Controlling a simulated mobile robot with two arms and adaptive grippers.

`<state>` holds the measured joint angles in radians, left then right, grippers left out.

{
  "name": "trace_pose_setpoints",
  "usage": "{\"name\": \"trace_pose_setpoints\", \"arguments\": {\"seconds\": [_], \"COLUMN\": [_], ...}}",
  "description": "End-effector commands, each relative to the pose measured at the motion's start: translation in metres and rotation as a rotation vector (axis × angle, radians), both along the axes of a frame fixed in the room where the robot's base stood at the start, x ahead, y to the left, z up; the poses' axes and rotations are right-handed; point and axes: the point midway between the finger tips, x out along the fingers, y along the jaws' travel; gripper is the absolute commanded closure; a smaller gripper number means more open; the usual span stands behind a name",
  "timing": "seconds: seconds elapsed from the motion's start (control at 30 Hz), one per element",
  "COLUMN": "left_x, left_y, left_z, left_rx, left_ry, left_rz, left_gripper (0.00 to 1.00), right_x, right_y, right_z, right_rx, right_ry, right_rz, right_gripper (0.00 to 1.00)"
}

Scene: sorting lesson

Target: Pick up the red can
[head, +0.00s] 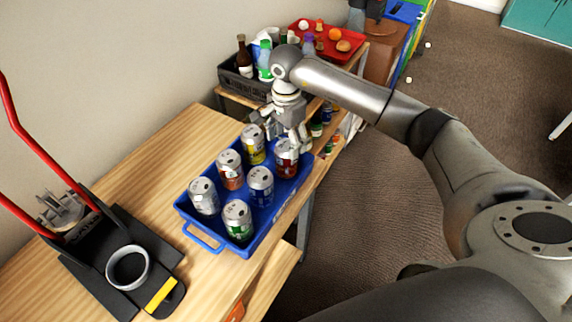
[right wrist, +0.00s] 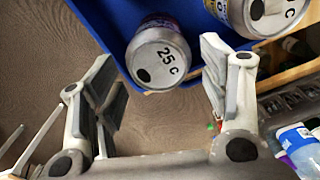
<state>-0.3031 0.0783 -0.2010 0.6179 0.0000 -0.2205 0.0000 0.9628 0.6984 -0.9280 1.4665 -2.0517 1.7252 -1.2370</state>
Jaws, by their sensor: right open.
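A blue tray (head: 206,236) on the wooden table holds several silver-topped cans. A dark red can (head: 286,160) stands upright at the tray's far right corner, and an orange-red can (head: 230,172) stands at its left side. My left gripper is not in view.
A can crusher (head: 85,265) with red handles and a pale cup (head: 127,268) stands at the left. Behind the tray are a dark crate (head: 238,86) of bottles and a red tray (head: 352,50) of small food items. Wood at the tray's left is bare.

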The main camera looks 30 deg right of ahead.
Motion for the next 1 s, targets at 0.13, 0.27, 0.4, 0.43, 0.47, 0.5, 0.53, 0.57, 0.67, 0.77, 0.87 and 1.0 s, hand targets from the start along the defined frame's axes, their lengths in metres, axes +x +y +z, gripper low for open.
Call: {"name": "trace_pose_setpoints", "arguments": {"seconds": [0.13,0.27,0.4,0.43,0.47,0.5,0.53,0.57,0.67,0.77,0.87,1.0], "left_x": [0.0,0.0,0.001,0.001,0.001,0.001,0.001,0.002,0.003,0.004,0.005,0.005], "left_y": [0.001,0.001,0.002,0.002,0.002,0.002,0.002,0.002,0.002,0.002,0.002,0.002], "left_z": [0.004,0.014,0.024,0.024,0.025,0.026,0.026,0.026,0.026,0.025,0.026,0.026], "left_rx": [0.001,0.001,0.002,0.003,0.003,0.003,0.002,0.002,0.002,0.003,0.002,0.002], "left_ry": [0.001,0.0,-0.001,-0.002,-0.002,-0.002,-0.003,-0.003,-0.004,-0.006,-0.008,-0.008], "left_rz": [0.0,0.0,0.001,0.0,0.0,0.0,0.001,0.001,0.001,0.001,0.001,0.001], "left_gripper": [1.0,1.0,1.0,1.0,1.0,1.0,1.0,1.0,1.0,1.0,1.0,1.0], "right_x": [0.0,-0.003,-0.003,-0.003,-0.003,-0.002,-0.002,-0.002,-0.002,-0.002,-0.002,-0.002], "right_y": [0.0,0.002,0.003,0.003,0.003,0.003,0.003,0.002,0.002,0.002,0.002,0.002], "right_z": [-0.01,-0.023,-0.045,-0.05,-0.053,-0.057,-0.059,-0.06,-0.062,-0.062,-0.062,-0.062], "right_rx": [0.001,0.003,0.003,0.003,0.004,0.003,0.002,0.002,0.002,0.002,0.002,0.002], "right_ry": [0.001,0.005,0.004,0.004,0.002,0.001,0.0,0.0,-0.001,-0.001,-0.001,-0.001], "right_rz": [-0.001,-0.001,-0.002,-0.002,-0.001,-0.001,-0.001,-0.001,-0.001,0.0,0.0,-0.001], "right_gripper": [0.32,0.32,0.32,0.32,0.32,0.32,0.32,0.32,0.32,0.32,0.41,0.54]}}
